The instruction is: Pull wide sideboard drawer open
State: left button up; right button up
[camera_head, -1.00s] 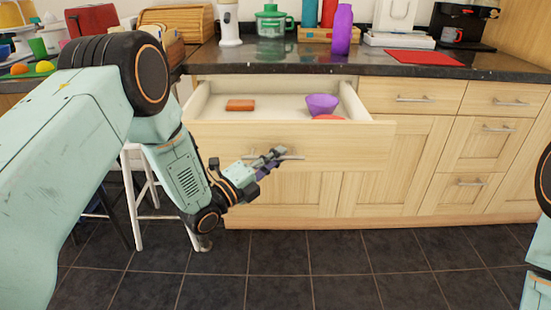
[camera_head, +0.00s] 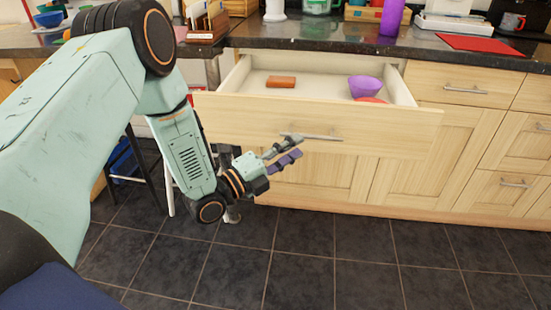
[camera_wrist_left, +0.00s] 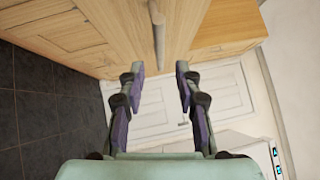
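The wide sideboard drawer (camera_head: 315,117) is pulled out, its inside showing. Its front carries a metal bar handle (camera_head: 322,138). In the drawer are an orange-brown block (camera_head: 281,82), a purple bowl (camera_head: 365,87) and a red item (camera_head: 372,100), partly hidden by the drawer front. My left gripper (camera_head: 291,148) is at the handle's left end with its fingers apart. In the left wrist view the open fingers (camera_wrist_left: 160,75) have nothing between their pads, and the handle (camera_wrist_left: 158,38) lies just past the fingertips. My right gripper is out of view.
The dark countertop (camera_head: 300,43) above holds a purple bottle (camera_head: 391,17), a red mat (camera_head: 480,45) and other kitchen items. A stool (camera_head: 150,170) stands behind my left arm. Closed drawers and doors lie to the right. The dark tiled floor (camera_head: 330,260) in front is clear.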

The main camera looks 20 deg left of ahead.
pick_arm(q)
jog(key=shift+v, duration=2.6)
jog(key=s+f+n+g+y, duration=0.3)
jog(key=f+n+g, duration=0.1)
jog(key=f+n, duration=0.4)
jog(key=s+f+n+g+y, duration=0.3)
jog(key=s+f+n, duration=0.1)
jog(key=f+n, duration=0.4)
jog(key=s+f+n+g+y+p, duration=0.1)
jog(key=s+n+g, duration=0.4)
jog(key=s, duration=0.8)
jog(key=s+f+n+g+y+p, duration=0.2)
jog(key=s+f+n+g, duration=0.1)
jog(key=s, duration=1)
jog(key=shift+s+d+f+n+g+y, duration=0.2)
jog(key=shift+n+g+y, duration=0.1)
jog(key=shift+n+g, duration=0.7)
jog(key=shift+w, duration=0.1)
